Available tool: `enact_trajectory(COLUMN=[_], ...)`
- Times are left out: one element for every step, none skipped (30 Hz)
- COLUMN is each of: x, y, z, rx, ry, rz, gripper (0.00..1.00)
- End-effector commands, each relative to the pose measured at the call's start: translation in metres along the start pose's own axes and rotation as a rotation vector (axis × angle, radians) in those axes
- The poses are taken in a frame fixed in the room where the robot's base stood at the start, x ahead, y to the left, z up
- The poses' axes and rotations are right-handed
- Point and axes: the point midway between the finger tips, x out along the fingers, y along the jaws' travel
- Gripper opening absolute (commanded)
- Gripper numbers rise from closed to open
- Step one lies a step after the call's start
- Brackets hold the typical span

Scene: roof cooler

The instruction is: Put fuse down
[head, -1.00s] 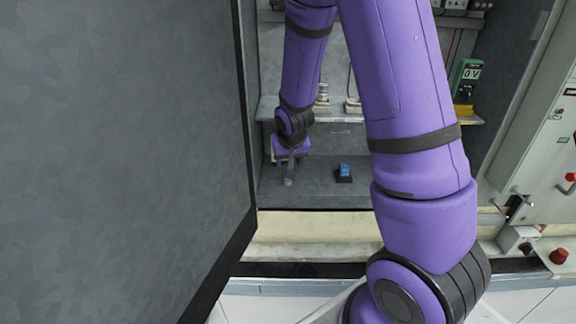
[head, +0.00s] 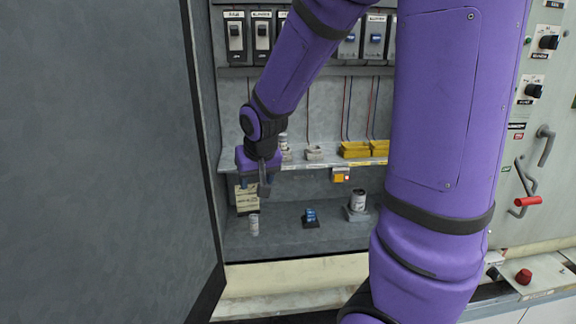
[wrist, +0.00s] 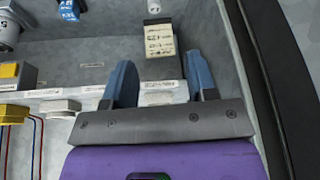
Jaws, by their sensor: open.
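A pale, cylindrical fuse (head: 253,225) stands upright on the grey cabinet floor (head: 285,244), near the left side of the opening. My gripper (head: 255,184) is above it and apart from it, with nothing between the fingers. In the wrist view my gripper (wrist: 160,80) shows two blue fingers spread wide. The fuse (wrist: 154,6) shows at the top edge of that view, partly cut off, beyond the fingertips.
A cream label card (head: 247,199) is behind the fuse. A small blue block (head: 310,216) and a canister on a base (head: 358,203) stand to the right. A shelf (head: 300,163) with yellow blocks (head: 356,149) runs behind my gripper. A grey door (head: 100,160) bounds the left.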

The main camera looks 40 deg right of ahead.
Motion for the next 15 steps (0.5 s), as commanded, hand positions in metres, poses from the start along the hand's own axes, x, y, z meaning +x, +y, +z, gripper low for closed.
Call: enact_trajectory(x=[-0.021,-0.030,-0.043,-0.053,-0.063,-0.076,-0.085,-0.094,-0.106,-0.115,-0.123,-0.134,-0.142,-0.150,-0.160], y=[0.000,-0.001,-0.001,-0.002,-0.002,-0.002,-0.002,-0.002,-0.002,-0.002,-0.001,-0.001,-0.001,-0.001,0.000], z=[0.004,0.007,0.013,0.016,0.020,0.026,0.031,0.036,0.043,0.048,0.054,0.062,0.068,0.074,0.083], rx=[-0.011,-0.021,-0.034,-0.043,-0.054,-0.069,-0.079,-0.090,-0.106,-0.118,-0.129,-0.147,-0.159,-0.173,-0.189], ry=[0.011,0.011,0.012,0.014,0.016,0.018,0.020,0.022,0.024,0.027,0.028,0.031,0.035,0.038,0.041], rz=[-0.014,-0.020,-0.029,-0.035,-0.042,-0.049,-0.055,-0.060,-0.067,-0.072,-0.076,-0.083,-0.087,-0.091,-0.095], gripper=[0.52,0.52,0.52,0.52,0.52,0.52,0.52,0.52,0.52,0.52,0.52,0.52,0.52,0.52,0.52])
